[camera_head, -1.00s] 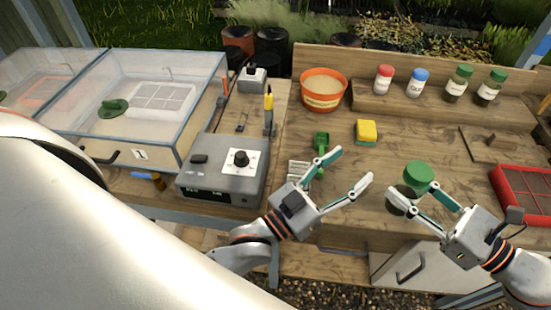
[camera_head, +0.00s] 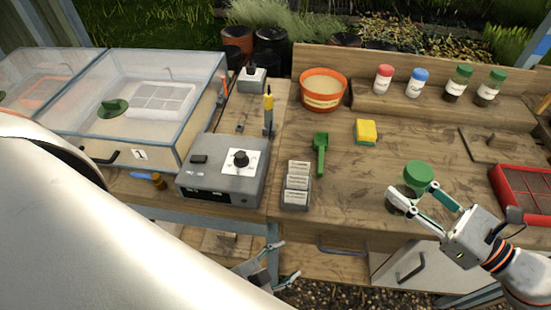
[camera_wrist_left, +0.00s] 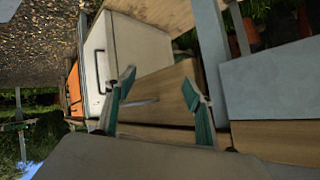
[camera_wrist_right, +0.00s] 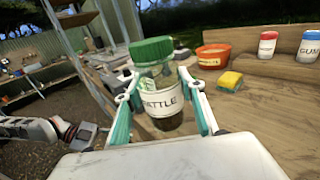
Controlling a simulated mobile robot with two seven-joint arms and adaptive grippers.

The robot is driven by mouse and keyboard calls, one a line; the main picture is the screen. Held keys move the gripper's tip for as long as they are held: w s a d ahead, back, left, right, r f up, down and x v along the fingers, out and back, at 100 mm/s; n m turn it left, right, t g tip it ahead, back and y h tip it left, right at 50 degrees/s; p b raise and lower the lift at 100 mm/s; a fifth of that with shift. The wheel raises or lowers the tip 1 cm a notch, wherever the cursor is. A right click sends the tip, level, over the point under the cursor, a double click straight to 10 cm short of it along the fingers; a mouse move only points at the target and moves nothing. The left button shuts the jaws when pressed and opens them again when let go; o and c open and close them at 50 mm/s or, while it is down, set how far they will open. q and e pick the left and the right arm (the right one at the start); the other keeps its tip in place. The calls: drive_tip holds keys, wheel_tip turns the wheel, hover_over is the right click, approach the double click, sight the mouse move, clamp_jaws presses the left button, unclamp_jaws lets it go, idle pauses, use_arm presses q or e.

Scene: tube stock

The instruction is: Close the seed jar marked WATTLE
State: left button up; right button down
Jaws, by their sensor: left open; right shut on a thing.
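The WATTLE jar (camera_wrist_right: 166,102) is clear glass with a white label and dark contents low inside. Its green lid (camera_wrist_right: 152,50) sits on top in the right wrist view; I cannot tell how tight it is. My right gripper (camera_head: 412,191) is shut around the jar's sides, below the lid. My left gripper (camera_head: 289,260) is open and empty, low in front of the bench edge, away from the jar. The left wrist view shows nothing between its fingers (camera_wrist_left: 158,80).
Red-lidded (camera_head: 384,80), blue-lidded (camera_head: 419,82) and two green-lidded jars (camera_head: 458,84) stand on the back shelf. A yellow sponge (camera_head: 365,132), green scoop (camera_head: 320,154), labelled packets (camera_head: 296,186) and grey device (camera_head: 222,172) are on the bench. A red tray (camera_head: 524,195) lies right.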

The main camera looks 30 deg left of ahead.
use_arm(q)
drive_tip(key=w+a+f+n, duration=0.1)
drive_tip(key=a, duration=0.2)
drive_tip(key=a+f+n+y, duration=0.1)
drive_tip(key=a+n, duration=0.1)
drive_tip(key=a, duration=0.1)
drive_tip(key=w+a+f+n, duration=0.1)
drive_tip(key=a, duration=0.2)
drive_tip(key=shift+w+a+y, duration=0.15)
drive_tip(key=shift+w+y, duration=0.15)
drive_tip(key=shift+f, duration=0.1)
use_arm(e)
drive_tip(key=shift+r, duration=0.1)
use_arm(q)
drive_tip(key=shift+s+f, duration=0.3)
